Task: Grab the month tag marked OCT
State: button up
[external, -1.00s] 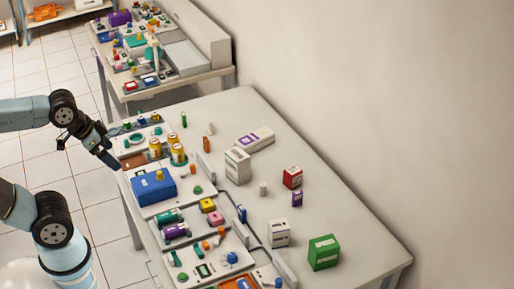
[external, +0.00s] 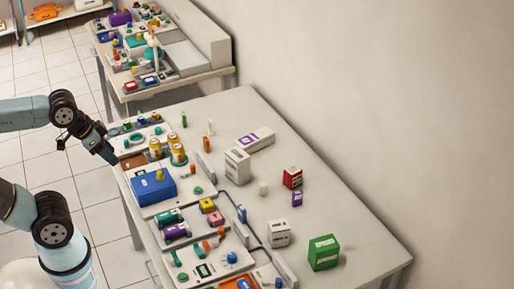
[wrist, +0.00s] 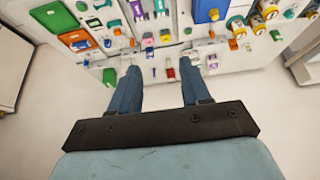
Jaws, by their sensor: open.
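My gripper (external: 112,160) is at the left edge of the near table in the external view, beside the panel with brown and teal parts. In the wrist view my gripper (wrist: 160,68) is open, with its two blue fingers well apart and nothing held. Between and beyond the fingertips are small pieces at the panel's edge, among them a red piece (wrist: 170,73) and a white piece (wrist: 152,72). No lettering is legible on them, so I cannot tell which thing is the tag marked OCT.
A blue box (external: 153,188) and yellow-topped cylinders (external: 177,155) stand on the near table (external: 335,205). White cartons (external: 237,167) and a green box (external: 323,252) stand farther right. The floor left of the table is clear.

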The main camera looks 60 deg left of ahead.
jog(key=m+t+h, duration=0.1)
jog(key=t, duration=0.7)
send_over(293, 194)
notch_tip(293, 194, down, 24)
jog(key=shift+s+a+f, duration=0.1)
jog(key=shift+s+f, duration=0.15)
jog(key=shift+f, duration=0.8)
jog(key=shift+s+f, duration=0.2)
jog(key=shift+f, duration=0.85)
jog(key=f, duration=0.3)
jog(key=shift+w+f, duration=0.1)
jog(key=shift+w, duration=0.15)
jog(key=shift+x, duration=1.2)
